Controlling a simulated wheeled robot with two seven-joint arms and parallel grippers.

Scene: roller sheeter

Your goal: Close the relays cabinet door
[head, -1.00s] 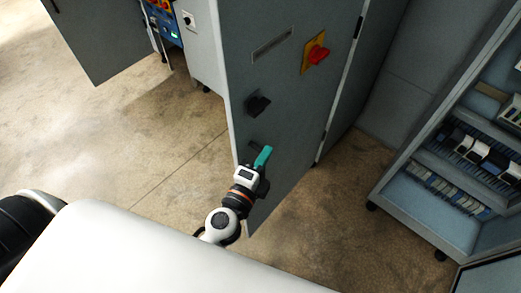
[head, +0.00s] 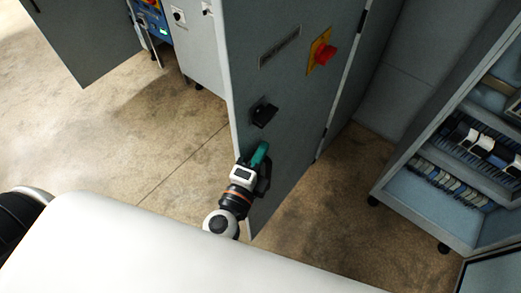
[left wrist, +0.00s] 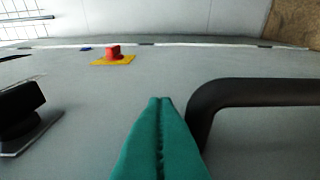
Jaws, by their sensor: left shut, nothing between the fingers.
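A tall grey cabinet door (head: 285,120) stands open in the middle of the head view and also fills the left wrist view (left wrist: 90,110). It carries a red knob on a yellow plate (head: 321,53), a black latch knob (head: 264,113) and a nameplate too small to read. My left gripper (head: 259,153), with teal fingers, is shut and empty at the door's face, below the latch knob. In the left wrist view the fingertips (left wrist: 160,100) are beside a black pull handle (left wrist: 255,92), apparently outside it; contact is unclear. The handle is mostly hidden in the head view.
An open cabinet (head: 440,180) with rows of electrical modules stands at the right. Another grey door (head: 85,35) and a cabinet with blue parts (head: 153,20) are at the upper left. Bare concrete floor (head: 140,135) lies left of the door.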

